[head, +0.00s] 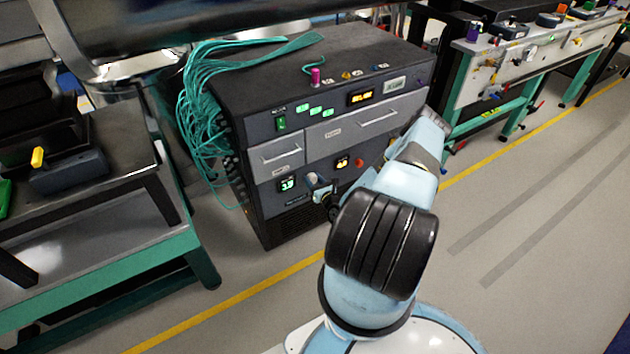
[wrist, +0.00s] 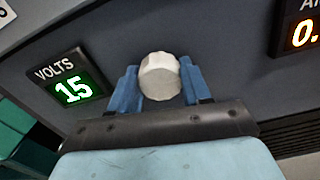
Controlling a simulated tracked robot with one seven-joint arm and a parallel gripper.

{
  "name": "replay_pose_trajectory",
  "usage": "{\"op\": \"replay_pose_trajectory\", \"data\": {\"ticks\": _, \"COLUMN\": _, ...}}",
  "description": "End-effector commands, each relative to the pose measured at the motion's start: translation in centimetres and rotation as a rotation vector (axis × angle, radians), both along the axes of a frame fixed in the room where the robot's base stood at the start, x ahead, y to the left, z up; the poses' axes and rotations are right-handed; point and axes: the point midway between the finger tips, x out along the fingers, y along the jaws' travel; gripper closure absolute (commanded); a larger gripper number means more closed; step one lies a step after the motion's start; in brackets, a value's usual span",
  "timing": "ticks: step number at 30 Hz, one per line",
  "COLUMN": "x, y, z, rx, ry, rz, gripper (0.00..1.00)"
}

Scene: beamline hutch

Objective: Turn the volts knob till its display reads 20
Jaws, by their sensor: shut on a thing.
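The volts knob is a pale, faceted knob (wrist: 160,76) on the dark panel in the wrist view. My gripper (wrist: 160,84) has its two blue fingers on either side of the knob and is shut on it. The volts display (wrist: 73,88), left of the knob, reads 15 in green under the label VOLTS. In the head view the same display (head: 287,184) glows green low on the dark cabinet (head: 300,215). My gripper (head: 318,187) is at the panel there, partly hidden by my own arm.
An amps display (wrist: 302,32) with orange digits is cut off at the right of the wrist view. A red button (head: 359,163) and drawers (head: 365,122) are on the cabinet front. Green cables (head: 205,120) hang at its left side. Open floor (head: 540,200) lies to the right.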

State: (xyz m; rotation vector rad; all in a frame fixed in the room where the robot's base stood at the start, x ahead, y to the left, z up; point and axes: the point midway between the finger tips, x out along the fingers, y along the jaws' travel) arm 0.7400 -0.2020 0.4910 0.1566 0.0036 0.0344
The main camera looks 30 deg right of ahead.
Motion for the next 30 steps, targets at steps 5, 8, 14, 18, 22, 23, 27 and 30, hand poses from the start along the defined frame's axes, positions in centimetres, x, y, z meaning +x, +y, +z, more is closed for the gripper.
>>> {"op": "replay_pose_trajectory", "data": {"ticks": 5, "x": -0.02, "y": -0.09, "z": 0.01, "rx": 0.012, "ry": 0.0, "rz": -0.001, "gripper": 0.83}}
{"op": "replay_pose_trajectory", "data": {"ticks": 8, "x": -0.05, "y": -0.13, "z": 0.0, "rx": 0.067, "ry": 0.002, "rz": -0.002, "gripper": 0.83}}
{"op": "replay_pose_trajectory", "data": {"ticks": 14, "x": -0.06, "y": -0.19, "z": -0.04, "rx": 0.247, "ry": 0.007, "rz": -0.003, "gripper": 0.83}}
{"op": "replay_pose_trajectory", "data": {"ticks": 18, "x": -0.03, "y": -0.23, "z": -0.01, "rx": 0.335, "ry": 0.01, "rz": -0.003, "gripper": 0.83}}
{"op": "replay_pose_trajectory", "data": {"ticks": 22, "x": -0.01, "y": -0.25, "z": 0.01, "rx": 0.366, "ry": 0.011, "rz": -0.003, "gripper": 0.83}}
{"op": "replay_pose_trajectory", "data": {"ticks": 23, "x": -0.01, "y": -0.25, "z": 0.01, "rx": 0.368, "ry": 0.011, "rz": -0.003, "gripper": 0.83}}
{"op": "replay_pose_trajectory", "data": {"ticks": 27, "x": -0.01, "y": -0.28, "z": 0.02, "rx": 0.367, "ry": 0.011, "rz": -0.003, "gripper": 0.83}}
{"op": "replay_pose_trajectory", "data": {"ticks": 30, "x": -0.01, "y": -0.31, "z": 0.01, "rx": 0.366, "ry": 0.011, "rz": -0.004, "gripper": 0.83}}
